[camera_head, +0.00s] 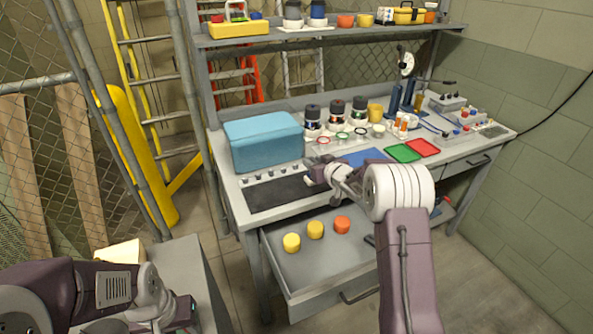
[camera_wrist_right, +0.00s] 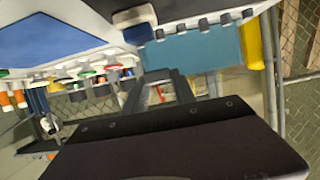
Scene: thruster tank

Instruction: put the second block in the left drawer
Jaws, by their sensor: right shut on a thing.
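The left drawer (camera_head: 329,271) is pulled open under the workbench. My right gripper (camera_head: 313,181) is above the bench's front part, beside the dark mat and above and behind the drawer. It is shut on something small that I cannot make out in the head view. The wrist view shows a small blue and white thing (camera_wrist_right: 137,32) ahead, its relation to the fingers unclear. My left arm is at the lower left, its fingertips out of sight.
A blue cooler box (camera_head: 264,142) stands left on the workbench, behind a dark mat (camera_head: 277,193). Several jars (camera_head: 336,110) stand behind. A blue mat (camera_head: 362,157), green tray (camera_head: 402,153) and red tray (camera_head: 423,147) lie rightward. The drawer's front floor is clear.

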